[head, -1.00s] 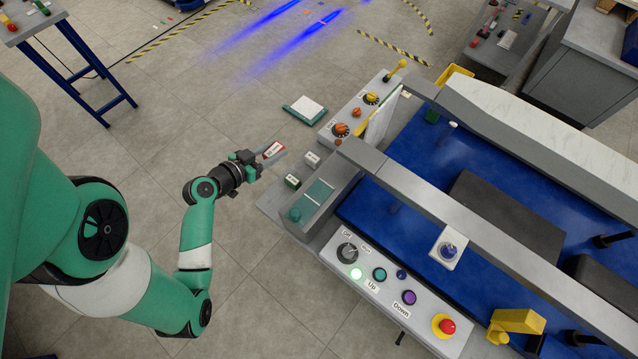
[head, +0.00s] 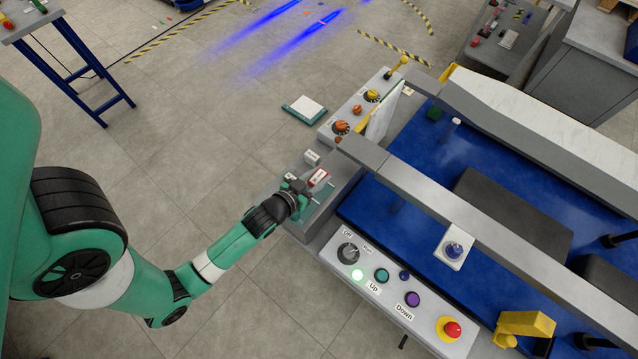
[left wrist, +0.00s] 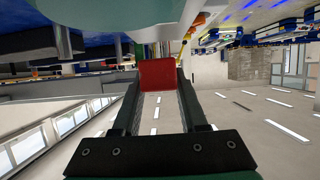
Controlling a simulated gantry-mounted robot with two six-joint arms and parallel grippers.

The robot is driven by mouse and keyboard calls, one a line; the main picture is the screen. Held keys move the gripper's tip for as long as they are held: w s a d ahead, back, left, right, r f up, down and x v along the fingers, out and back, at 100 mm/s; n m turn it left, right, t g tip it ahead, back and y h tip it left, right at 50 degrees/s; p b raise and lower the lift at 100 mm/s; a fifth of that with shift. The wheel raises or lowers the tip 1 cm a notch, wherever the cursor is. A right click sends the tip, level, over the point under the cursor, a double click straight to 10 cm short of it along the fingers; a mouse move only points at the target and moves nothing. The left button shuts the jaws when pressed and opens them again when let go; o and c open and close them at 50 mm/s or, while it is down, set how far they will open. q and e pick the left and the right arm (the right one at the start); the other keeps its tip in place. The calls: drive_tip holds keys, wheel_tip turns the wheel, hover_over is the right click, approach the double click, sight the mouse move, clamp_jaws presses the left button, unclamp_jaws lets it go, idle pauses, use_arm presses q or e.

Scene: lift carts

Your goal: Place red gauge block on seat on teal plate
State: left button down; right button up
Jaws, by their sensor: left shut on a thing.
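The red gauge block (head: 319,178), red with a white labelled face, is held in my left gripper (head: 309,184). In the left wrist view the red block (left wrist: 157,74) sits between the two finger ends. The teal plate (head: 317,211) lies on the grey ledge at the machine's near left corner. My gripper and the block are over it in the head view and hide much of it, including the seat. I cannot tell the height of the block above the plate. My right gripper is not in view.
A small white block (head: 312,157) stands on the ledge just behind the gripper. A control panel (head: 398,292) with knobs and buttons lies to the right front, and a grey rail (head: 440,210) crosses the blue bed.

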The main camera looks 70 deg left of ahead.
use_arm(q)
wheel_tip(320, 180, down, 4)
drive_tip(key=shift+w+d+r+b, duration=0.15)
drive_tip(key=shift+r+b, duration=0.05)
drive_tip(key=shift+b, duration=0.5)
drive_tip(key=shift+r, duration=0.1)
drive_tip(key=shift+f+b, duration=0.5)
drive_tip(key=shift+f, duration=0.15)
drive_tip(key=shift+c, duration=2.2)
unclamp_jaws()
